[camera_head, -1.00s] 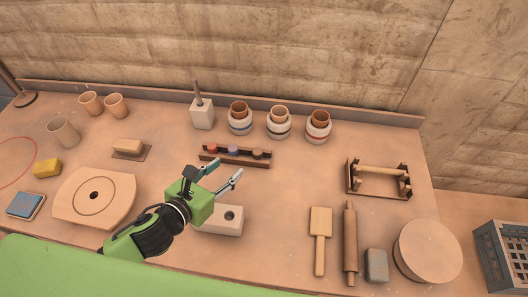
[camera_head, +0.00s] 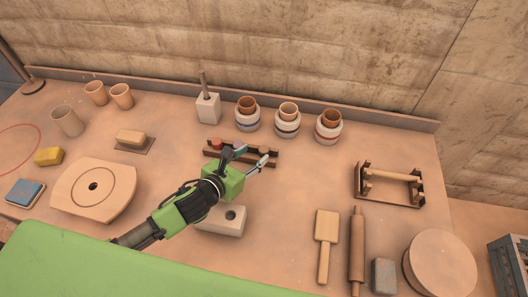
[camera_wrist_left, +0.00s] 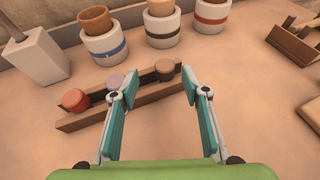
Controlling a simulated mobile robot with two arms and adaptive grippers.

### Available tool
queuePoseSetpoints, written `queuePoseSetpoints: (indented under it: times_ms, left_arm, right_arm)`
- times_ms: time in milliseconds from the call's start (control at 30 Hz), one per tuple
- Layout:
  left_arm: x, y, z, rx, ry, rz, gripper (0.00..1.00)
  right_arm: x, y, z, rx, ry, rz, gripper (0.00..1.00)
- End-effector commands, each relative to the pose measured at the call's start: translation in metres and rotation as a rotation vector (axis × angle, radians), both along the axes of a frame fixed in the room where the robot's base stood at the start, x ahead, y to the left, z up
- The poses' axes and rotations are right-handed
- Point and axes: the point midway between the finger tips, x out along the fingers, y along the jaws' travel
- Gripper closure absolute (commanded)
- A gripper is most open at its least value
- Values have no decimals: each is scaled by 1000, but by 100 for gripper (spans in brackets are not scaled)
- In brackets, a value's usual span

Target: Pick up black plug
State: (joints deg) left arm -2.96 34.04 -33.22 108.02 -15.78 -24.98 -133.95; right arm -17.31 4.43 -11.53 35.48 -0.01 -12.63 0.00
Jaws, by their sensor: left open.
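A dark wooden rack (camera_head: 212,154) holds a red plug (camera_wrist_left: 75,99), a mauve plug (camera_wrist_left: 115,82) and a brown plug (camera_wrist_left: 163,68). No plug looks clearly black; the brown one, at the rack's right end, is the darkest. My left gripper (camera_head: 252,155) is open and empty, over the rack's right part in the head view and hiding some of it. In the left wrist view the brown plug shows between the two teal fingers, beyond them. I see no contact. My right gripper is not in view.
Three banded jars with brown cups, such as the blue-banded jar (camera_head: 246,121), stand behind the rack, beside a white block with a rod (camera_head: 207,106). A pale block with a hole (camera_head: 225,221) lies below my gripper. A wooden stand (camera_head: 390,190) is at right.

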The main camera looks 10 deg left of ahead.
Motion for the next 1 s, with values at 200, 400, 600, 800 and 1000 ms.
queuePoseSetpoints:
  times_ms: [200,400,600,800,1000]
  left_arm:
    - [18,-13,-10,-6,1,4,58]
    - [37,-21,-21,-3,1,1,58]
    - [41,-23,-23,-2,1,0,58]
    - [40,-23,-23,-1,0,-1,79]
    - [40,-23,-23,-1,0,-1,95]
  right_arm:
    - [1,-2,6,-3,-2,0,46]
    - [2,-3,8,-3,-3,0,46]
    - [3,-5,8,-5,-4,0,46]
    - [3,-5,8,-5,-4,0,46]
    - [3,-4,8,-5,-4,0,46]
